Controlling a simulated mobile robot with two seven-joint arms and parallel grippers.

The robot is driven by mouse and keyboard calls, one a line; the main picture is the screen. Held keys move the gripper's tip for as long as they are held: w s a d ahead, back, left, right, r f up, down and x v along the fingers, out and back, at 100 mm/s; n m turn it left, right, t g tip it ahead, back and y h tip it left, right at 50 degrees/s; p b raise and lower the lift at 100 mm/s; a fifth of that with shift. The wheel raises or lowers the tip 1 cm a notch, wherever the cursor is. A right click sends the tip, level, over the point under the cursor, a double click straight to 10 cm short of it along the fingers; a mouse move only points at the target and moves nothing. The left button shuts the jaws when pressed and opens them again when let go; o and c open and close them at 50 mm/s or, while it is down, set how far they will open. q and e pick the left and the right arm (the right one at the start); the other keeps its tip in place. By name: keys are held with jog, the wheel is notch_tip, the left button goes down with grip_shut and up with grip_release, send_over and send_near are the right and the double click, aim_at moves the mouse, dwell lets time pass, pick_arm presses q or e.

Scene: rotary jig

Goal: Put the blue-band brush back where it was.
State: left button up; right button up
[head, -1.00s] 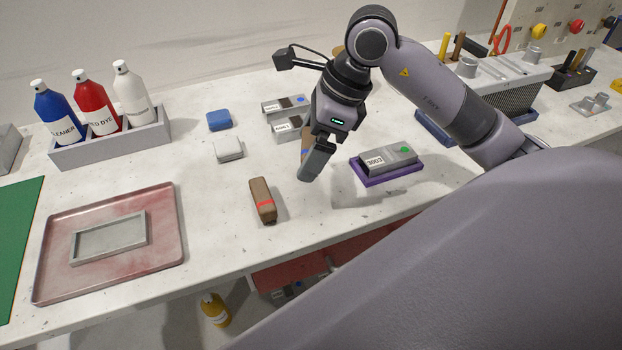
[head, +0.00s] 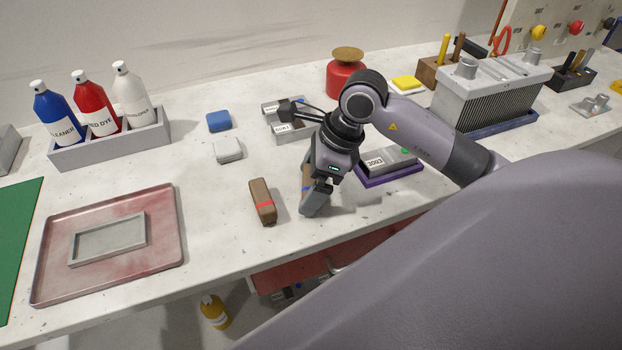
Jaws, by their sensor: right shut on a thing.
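The blue-band brush (head: 306,184) is a brown block with a blue band, partly hidden by the fingers. My right gripper (head: 314,194) is shut on it, low over the table or at its surface; I cannot tell whether the brush touches the table. A similar brown brush with a red band (head: 262,201) lies on the table just to the left, a small gap apart. My left gripper is not in view.
A purple tray (head: 392,177) with a grey labelled block stands just right of my gripper. Grey labelled blocks (head: 288,120) lie behind it. A pink tray (head: 170,248) with a grey frame is at the left. The table's front edge is near.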

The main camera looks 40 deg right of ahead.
jog(key=o, duration=0.6)
jog(key=shift+f, duration=0.1)
jog(key=shift+o, duration=0.2)
jog(key=shift+r+p, duration=0.3)
jog(key=shift+p, duration=0.05)
jog(key=v, duration=1.1)
jog(key=shift+s+d+r, duration=0.15)
jog(key=shift+s+r, duration=0.05)
jog(key=shift+r, duration=0.15)
